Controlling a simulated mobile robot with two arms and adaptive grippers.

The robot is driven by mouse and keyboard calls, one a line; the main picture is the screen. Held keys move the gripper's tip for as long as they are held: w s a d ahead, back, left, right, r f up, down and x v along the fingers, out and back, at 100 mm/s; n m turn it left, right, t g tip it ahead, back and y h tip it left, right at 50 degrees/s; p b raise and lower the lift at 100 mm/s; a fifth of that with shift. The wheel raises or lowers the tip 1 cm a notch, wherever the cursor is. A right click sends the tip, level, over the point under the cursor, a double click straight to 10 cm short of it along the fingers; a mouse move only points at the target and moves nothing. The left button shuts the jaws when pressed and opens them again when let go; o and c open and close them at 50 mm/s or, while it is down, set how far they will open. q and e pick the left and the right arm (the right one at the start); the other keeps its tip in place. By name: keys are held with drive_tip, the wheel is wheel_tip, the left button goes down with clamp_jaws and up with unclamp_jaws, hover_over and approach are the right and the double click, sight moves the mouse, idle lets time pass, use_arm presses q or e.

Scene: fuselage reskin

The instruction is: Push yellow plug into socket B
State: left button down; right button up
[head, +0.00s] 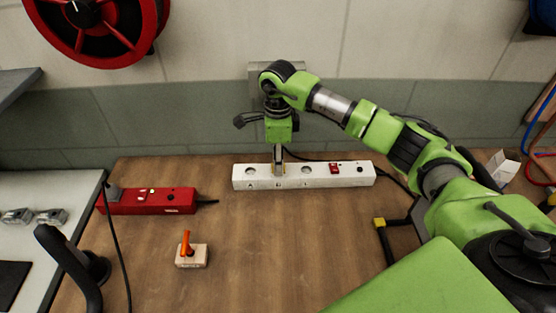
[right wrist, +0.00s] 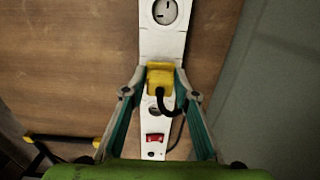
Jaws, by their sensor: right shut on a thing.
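The white power strip (head: 345,176) lies along the back of the wooden bench, with lettered sockets along its left part. My right gripper (head: 278,172) points down at the middle socket, between the left and right sockets that show uncovered. It is shut on the yellow plug, with a finger on each side. In the right wrist view the yellow plug (right wrist: 160,78) sits over the strip (right wrist: 161,42), its black cord curling away. The plug hides socket B, and I cannot tell how deep it sits. My left gripper is not in view.
A red power strip (head: 148,201) lies at the left of the bench. A small wooden block with an orange piece (head: 187,249) stands in front. A black frame with a yellow end (head: 381,228) is at the right. The middle of the bench (head: 290,240) is clear.

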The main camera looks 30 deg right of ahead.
drive_tip(key=shift+f+b, duration=0.35)
drive_tip(key=shift+f, duration=0.1)
drive_tip(key=o, duration=1.2)
drive_tip(key=shift+r, duration=0.15)
drive_tip(key=shift+r+p, duration=1.55)
drive_tip(key=shift+r, duration=0.9)
drive_tip(key=shift+f, duration=0.1)
